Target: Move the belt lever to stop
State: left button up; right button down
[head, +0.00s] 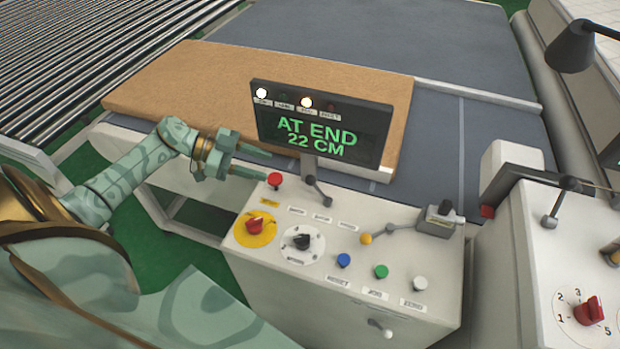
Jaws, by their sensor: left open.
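A white control console (350,275) stands in front of me. A red knob (275,180) stands at the console's back left edge. The small labels are too blurred to tell which lever is the belt lever. The screen (322,135) reads "AT END 22 CM", with two lamps lit. My left gripper (267,164) is open and empty, fingers pointing right, close by the red knob; contact is unclear. My right gripper is out of view.
The console top also carries a red switch on a yellow disc (256,226), a black dial (302,241) and blue, green and white buttons.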

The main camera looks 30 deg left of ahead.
aim_at(311, 179)
pick_arm(q)
jog(key=x, duration=1.1)
jog(key=shift+w+d+f, duration=0.1)
jog(key=shift+w+d, duration=0.1)
jog(key=shift+d, duration=0.1)
jog(key=shift+w+d+f, duration=0.25)
jog(key=shift+w+d, duration=0.1)
jog(key=shift+d, duration=0.2)
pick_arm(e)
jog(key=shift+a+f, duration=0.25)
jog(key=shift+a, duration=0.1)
